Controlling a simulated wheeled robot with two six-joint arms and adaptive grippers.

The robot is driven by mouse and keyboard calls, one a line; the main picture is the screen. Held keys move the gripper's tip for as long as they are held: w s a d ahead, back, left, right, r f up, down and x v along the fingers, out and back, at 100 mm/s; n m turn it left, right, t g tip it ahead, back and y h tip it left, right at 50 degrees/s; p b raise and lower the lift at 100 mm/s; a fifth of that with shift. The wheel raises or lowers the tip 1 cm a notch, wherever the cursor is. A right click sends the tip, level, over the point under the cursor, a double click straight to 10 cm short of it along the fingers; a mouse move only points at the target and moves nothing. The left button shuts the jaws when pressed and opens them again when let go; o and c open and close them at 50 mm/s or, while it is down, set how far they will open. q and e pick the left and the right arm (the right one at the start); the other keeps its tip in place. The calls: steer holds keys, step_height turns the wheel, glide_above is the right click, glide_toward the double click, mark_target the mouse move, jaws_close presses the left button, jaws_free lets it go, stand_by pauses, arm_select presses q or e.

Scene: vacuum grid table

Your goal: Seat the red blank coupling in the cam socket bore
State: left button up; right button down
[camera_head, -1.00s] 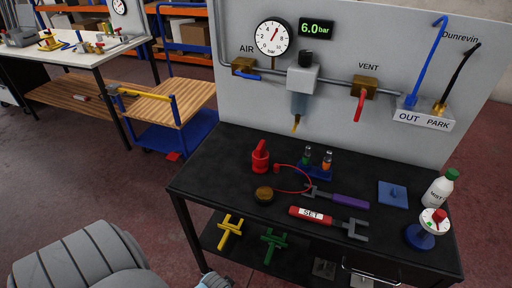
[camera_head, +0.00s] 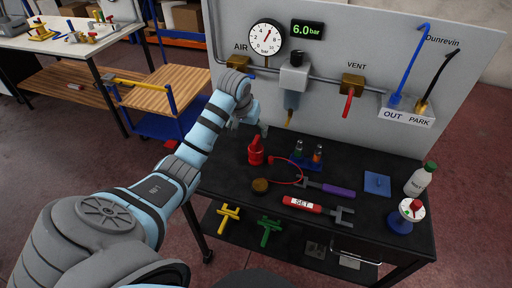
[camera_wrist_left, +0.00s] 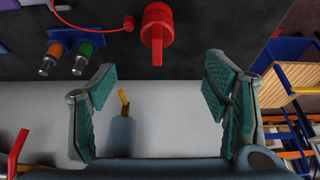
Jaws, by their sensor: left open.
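The red blank coupling (camera_head: 256,152) stands upright on the black bench, left of the blue stand; it also shows in the left wrist view (camera_wrist_left: 157,30), with its lever pointing toward the gripper. A thin red cord (camera_head: 297,171) with a small ball end lies beside it. My left gripper (camera_head: 250,126) is above and behind the coupling, near the panel. In the wrist view its fingers (camera_wrist_left: 160,68) are wide apart and empty, with the coupling just beyond them. I cannot tell for sure which part is the cam socket. My right gripper is not in view.
A blue stand (camera_head: 318,164) holds green and orange fittings. A brass puck (camera_head: 260,186), a SET-labelled red tool (camera_head: 303,204), a purple-handled tool (camera_head: 338,190), a blue plate (camera_head: 377,184), a white bottle (camera_head: 420,180) and a dial (camera_head: 411,207) occupy the bench. The panel pipework (camera_head: 291,75) rises behind.

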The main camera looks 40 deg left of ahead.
mark_target(255, 141)
arm_select(q)
steer(key=b+x, duration=0.2)
steer(key=x, duration=1.1)
steer(key=shift+w+d, duration=0.1)
steer(key=shift+w, duration=0.15)
steer(key=c, duration=1.6)
steer(key=shift+r, duration=0.1)
